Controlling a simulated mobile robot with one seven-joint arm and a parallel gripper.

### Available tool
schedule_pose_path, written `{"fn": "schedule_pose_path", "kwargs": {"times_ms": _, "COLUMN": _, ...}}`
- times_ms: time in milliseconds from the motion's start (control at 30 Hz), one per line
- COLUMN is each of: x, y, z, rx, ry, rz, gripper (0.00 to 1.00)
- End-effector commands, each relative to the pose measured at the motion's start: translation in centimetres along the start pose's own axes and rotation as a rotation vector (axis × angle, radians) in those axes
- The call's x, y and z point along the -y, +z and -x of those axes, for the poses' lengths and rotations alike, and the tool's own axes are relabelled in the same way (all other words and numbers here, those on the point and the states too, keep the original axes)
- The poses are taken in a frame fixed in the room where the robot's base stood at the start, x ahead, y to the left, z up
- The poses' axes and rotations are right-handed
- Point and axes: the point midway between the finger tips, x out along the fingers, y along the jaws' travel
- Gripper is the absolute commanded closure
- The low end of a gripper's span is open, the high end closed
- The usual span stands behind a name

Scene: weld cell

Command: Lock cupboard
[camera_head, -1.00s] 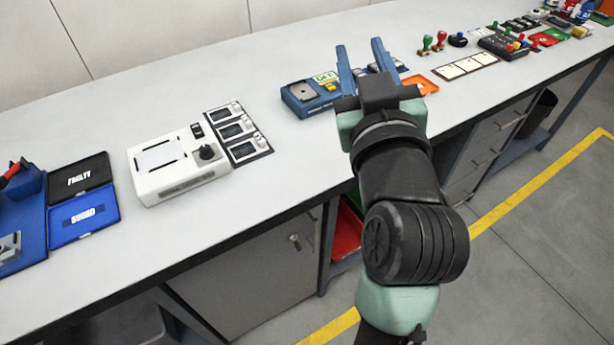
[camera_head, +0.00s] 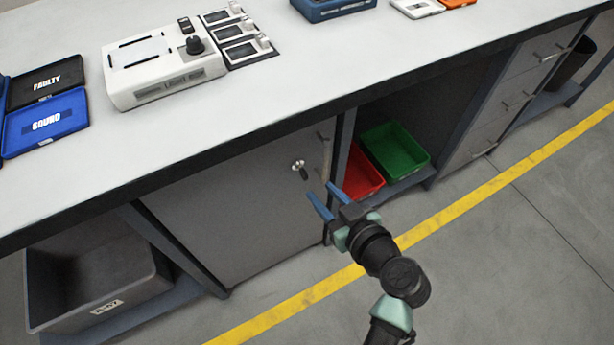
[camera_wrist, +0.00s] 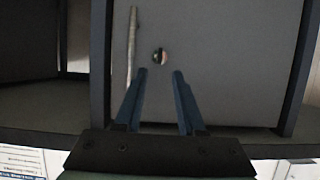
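The grey cupboard door (camera_head: 235,205) under the bench is closed, as far as I can see. A round silver lock (camera_head: 298,165) sits near its upper right edge, with a small dark piece, perhaps a key, hanging below it. The lock also shows in the wrist view (camera_wrist: 159,56), beside a vertical bar handle (camera_wrist: 131,45). My gripper (camera_head: 320,190) is open and empty, in front of the door, a little below and right of the lock in the head view. In the wrist view the lock appears between and beyond the two blue fingers (camera_wrist: 156,72), not touched.
Red (camera_head: 360,172) and green (camera_head: 396,150) bins stand on the open shelf right of the cupboard. A grey bin (camera_head: 95,280) is at lower left. The bench edge (camera_head: 270,129) overhangs the door. The floor in front is clear.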

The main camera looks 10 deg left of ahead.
Motion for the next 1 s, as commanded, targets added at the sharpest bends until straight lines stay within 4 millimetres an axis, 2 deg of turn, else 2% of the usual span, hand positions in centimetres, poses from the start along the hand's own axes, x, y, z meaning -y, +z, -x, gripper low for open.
{"fn": "schedule_pose_path", "kwargs": {"times_ms": 100, "x": 0.0, "y": 0.1, "z": -2.8, "rx": 0.0, "ry": -0.002, "rz": 0.004, "gripper": 0.61}}
{"fn": "schedule_pose_path", "kwargs": {"times_ms": 333, "x": 0.0, "y": 0.1, "z": -6.5, "rx": 0.0, "ry": -0.001, "rz": 0.002, "gripper": 0.61}}
{"fn": "schedule_pose_path", "kwargs": {"times_ms": 500, "x": -0.1, "y": 0.0, "z": -7.7, "rx": 0.001, "ry": 0.001, "rz": 0.002, "gripper": 0.61}}
{"fn": "schedule_pose_path", "kwargs": {"times_ms": 800, "x": 0.0, "y": 0.0, "z": -7.9, "rx": 0.001, "ry": 0.002, "rz": 0.002, "gripper": 0.61}}
{"fn": "schedule_pose_path", "kwargs": {"times_ms": 867, "x": 0.0, "y": 0.0, "z": -7.9, "rx": 0.001, "ry": 0.002, "rz": 0.002, "gripper": 0.7}}
{"fn": "schedule_pose_path", "kwargs": {"times_ms": 1000, "x": -0.1, "y": 0.0, "z": -7.9, "rx": 0.0, "ry": 0.002, "rz": 0.001, "gripper": 0.95}}
